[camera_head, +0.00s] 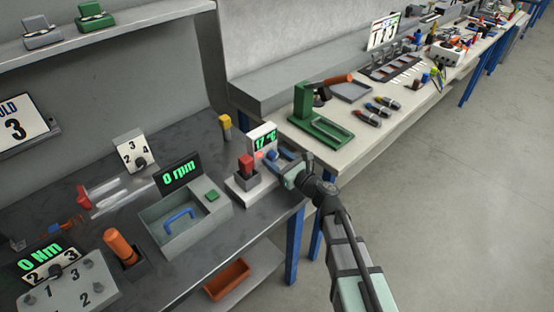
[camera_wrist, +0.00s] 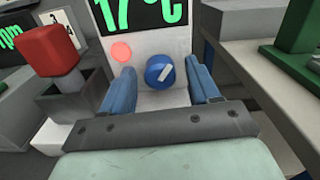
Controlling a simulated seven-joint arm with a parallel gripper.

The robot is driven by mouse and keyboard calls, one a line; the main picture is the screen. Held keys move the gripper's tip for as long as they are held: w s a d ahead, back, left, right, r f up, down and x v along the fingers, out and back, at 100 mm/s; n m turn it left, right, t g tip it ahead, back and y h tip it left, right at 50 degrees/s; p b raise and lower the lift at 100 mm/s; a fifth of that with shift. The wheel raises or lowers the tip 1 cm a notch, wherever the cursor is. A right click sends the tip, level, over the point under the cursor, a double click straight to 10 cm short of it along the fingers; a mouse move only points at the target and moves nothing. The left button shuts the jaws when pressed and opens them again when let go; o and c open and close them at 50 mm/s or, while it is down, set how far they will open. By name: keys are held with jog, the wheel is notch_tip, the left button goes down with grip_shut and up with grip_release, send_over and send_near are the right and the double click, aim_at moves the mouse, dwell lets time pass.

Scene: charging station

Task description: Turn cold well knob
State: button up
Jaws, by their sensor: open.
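The cold well (camera_head: 262,129) is a white unit at the right end of the dark bench. Its display (camera_wrist: 140,12) reads 17 °C in green. Below the display are a round red light (camera_wrist: 121,51) and a round blue knob (camera_wrist: 159,69) with a white pointer mark, tilted up to the right. My gripper (camera_head: 281,163) is at the front of the unit. In the wrist view its blue fingers stand apart, one on each side of the knob, with gaps between; nothing is held. In the head view my gripper hides the knob.
A red-topped block (camera_head: 246,163) stands in a grey holder just left of my gripper. Further left is a grey box with a blue handle (camera_head: 180,218) and a 0 rpm display (camera_head: 180,173). A green press (camera_head: 320,128) stands on the white bench behind.

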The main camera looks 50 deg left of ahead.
jog(key=shift+c, duration=0.3)
jog(key=c, duration=1)
jog(key=shift+n, duration=3.2)
jog(key=o, duration=1.1)
jog(key=shift+c, duration=0.2)
jog(key=shift+d, duration=0.15)
